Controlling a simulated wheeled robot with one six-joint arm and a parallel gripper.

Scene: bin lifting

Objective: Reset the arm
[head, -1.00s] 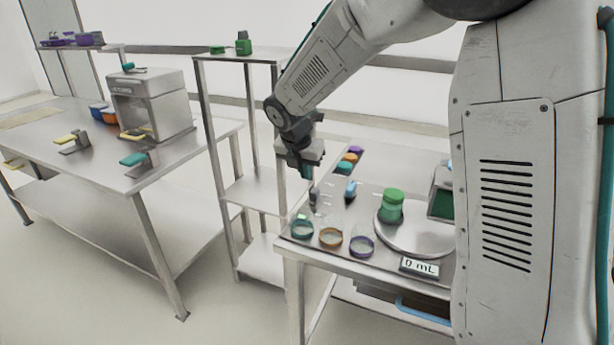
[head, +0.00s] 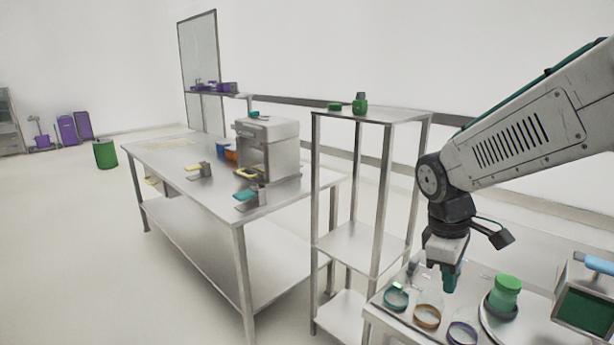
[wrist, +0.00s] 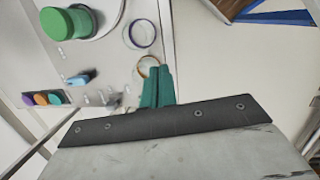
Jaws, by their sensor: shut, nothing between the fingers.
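My gripper (head: 449,284) hangs down from my arm over the near table at the lower right of the head view. Its green fingers are together with nothing between them; they also show in the wrist view (wrist: 159,76). In the head view the fingers are close to glass vessels with a teal ring (head: 396,298), an orange ring (head: 428,317) and a purple ring (head: 462,334). Whether the fingertips touch anything is unclear. A green-lidded jar (head: 507,287) stands on a round plate to the right of the fingers.
A tall metal shelf (head: 372,116) stands left of my arm, with small green items on top. A long steel table (head: 170,150) with a boxy machine (head: 268,150) is further left. A green bin (head: 105,154) and purple bins (head: 67,130) stand far left. The left floor is open.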

